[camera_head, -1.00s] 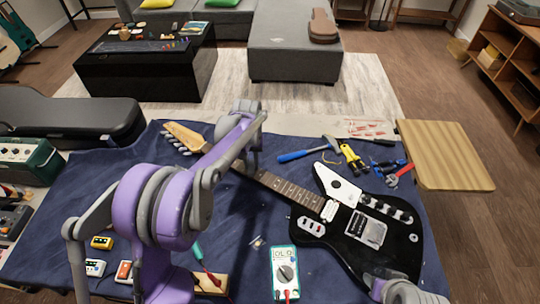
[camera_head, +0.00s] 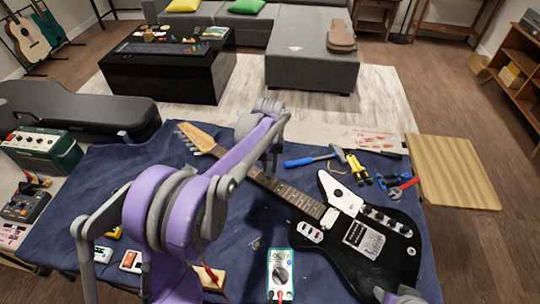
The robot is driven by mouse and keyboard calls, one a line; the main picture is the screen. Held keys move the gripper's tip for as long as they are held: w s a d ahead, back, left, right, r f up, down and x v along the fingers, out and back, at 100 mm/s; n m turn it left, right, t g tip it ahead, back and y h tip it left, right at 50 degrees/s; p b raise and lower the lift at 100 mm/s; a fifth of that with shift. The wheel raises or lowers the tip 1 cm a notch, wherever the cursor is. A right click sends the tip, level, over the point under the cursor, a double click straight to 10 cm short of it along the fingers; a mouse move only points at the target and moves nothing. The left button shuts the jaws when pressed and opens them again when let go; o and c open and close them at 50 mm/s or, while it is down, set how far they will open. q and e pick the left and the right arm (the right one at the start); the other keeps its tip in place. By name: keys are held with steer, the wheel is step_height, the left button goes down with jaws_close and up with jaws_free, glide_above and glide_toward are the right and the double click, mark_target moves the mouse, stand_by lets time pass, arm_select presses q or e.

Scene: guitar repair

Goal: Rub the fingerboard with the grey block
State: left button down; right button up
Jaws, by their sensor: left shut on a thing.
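The black and white electric guitar (camera_head: 398,248) lies on a blue cloth, its headstock (camera_head: 197,136) at the upper left. Its dark fingerboard (camera_head: 297,199) runs from the headstock to the body, and my left arm covers its upper part.
A multimeter (camera_head: 281,274) lies in front of the neck. A black case (camera_head: 75,108) and a green amplifier (camera_head: 42,150) stand at left.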

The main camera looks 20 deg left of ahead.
arm_select(q)
step_height(320, 180, up, 2)
steer(key=shift+d+p, duration=0.1)
steer(key=shift+p, duration=0.25)
steer(key=shift+r+p, duration=0.4)
steer(key=shift+r, duration=0.45)
arm_select(e)
steer(key=shift+w+d+r, duration=0.1)
steer(key=shift+w+r, duration=0.05)
steer(key=shift+r, duration=0.45)
steer(key=shift+w+d+r, duration=0.1)
steer(key=shift+r, duration=0.5)
steer(key=shift+a, duration=0.1)
